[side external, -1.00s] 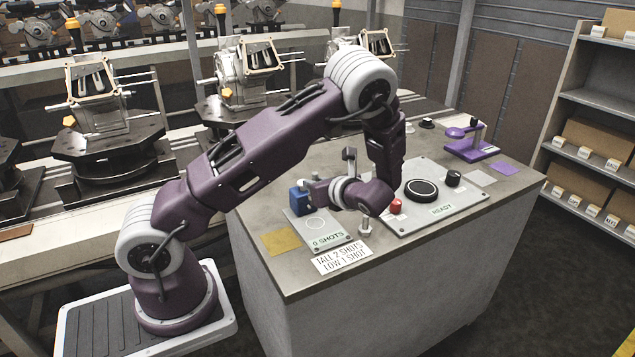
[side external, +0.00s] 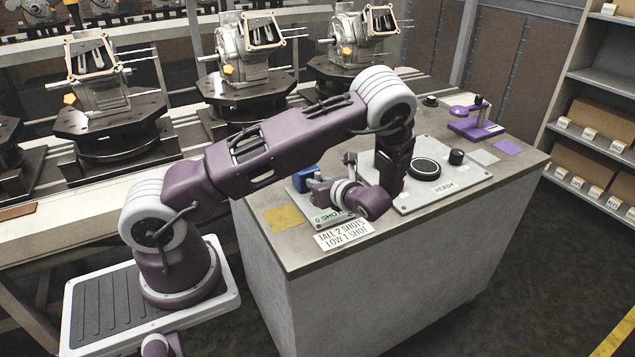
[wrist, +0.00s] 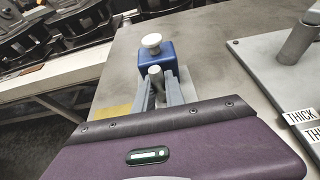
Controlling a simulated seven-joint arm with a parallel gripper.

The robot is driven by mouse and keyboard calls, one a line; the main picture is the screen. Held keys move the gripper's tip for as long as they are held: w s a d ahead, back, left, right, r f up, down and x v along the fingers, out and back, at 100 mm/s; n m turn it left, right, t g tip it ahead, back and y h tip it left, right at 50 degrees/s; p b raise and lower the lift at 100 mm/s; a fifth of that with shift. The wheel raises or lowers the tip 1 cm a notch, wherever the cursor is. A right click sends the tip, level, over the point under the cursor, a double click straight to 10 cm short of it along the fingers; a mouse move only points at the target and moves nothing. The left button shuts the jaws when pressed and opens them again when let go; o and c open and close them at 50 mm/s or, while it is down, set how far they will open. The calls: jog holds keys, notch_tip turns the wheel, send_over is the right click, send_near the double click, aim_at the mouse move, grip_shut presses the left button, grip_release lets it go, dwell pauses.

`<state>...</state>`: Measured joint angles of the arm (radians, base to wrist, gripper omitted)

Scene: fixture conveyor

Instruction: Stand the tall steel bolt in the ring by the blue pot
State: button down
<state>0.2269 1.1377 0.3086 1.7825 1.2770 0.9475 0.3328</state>
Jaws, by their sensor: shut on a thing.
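The blue pot (wrist: 158,60) with a pale round knob stands just beyond my fingers in the wrist view. It also shows in the side view (side external: 305,176), partly behind my gripper. My gripper (wrist: 158,84) is shut on the steel bolt (wrist: 155,73), whose round grey top shows between the fingers. In the side view my gripper (side external: 322,184) is low over the "0 SHOTS" plate (side external: 328,217), beside the pot. The ring is hidden behind my gripper in both views. I cannot tell whether the bolt's foot touches the plate.
A purple stand (side external: 474,122) is at the back right. A sign (side external: 344,235) and a yellow square (side external: 284,217) lie near the front.

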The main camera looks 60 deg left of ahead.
aim_at(330, 215)
jog(key=shift+f, duration=0.6)
jog(key=c, duration=1.3)
grip_release()
jog(key=v, duration=0.7)
jog(key=shift+d, duration=0.1)
